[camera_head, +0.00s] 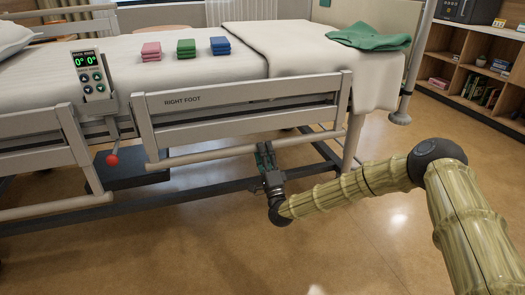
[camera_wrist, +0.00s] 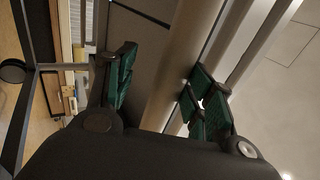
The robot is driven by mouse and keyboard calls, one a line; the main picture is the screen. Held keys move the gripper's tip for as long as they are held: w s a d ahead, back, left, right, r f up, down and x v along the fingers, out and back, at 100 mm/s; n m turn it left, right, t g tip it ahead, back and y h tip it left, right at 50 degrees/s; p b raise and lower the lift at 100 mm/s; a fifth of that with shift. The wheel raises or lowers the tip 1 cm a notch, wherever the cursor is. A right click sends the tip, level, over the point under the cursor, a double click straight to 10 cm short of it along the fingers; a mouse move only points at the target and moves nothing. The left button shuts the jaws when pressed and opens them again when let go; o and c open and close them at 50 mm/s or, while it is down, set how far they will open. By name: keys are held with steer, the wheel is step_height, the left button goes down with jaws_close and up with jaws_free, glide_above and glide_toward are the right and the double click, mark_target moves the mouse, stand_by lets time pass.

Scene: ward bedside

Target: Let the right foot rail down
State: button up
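The right foot rail (camera_head: 240,106), a pale panel labelled RIGHT FOOT, stands along the near side of the bed. Its top edge is near mattress height. A round lower bar (camera_head: 205,156) runs beneath the panel. My gripper (camera_head: 264,152) is at this bar, right of its middle, reaching up from below. In the wrist view my gripper (camera_wrist: 162,88) has its two green-padded fingers wide apart. A pale bar (camera_wrist: 182,62) runs diagonally between them, closer to the right finger. Whether a pad touches it I cannot tell.
A lever with a red knob (camera_head: 112,160) hangs left of the rail, under a control panel (camera_head: 92,78) reading 0° and 0°. Another rail (camera_head: 40,160) is at left. Folded cloths (camera_head: 186,47) lie on the bed. A shelf (camera_head: 480,75) stands right; the floor (camera_head: 340,230) in front is clear.

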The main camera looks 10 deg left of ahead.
steer(key=v, duration=1)
steer(key=shift+s+f, duration=0.2)
steer(key=shift+f, duration=0.05)
steer(key=shift+d, duration=0.1)
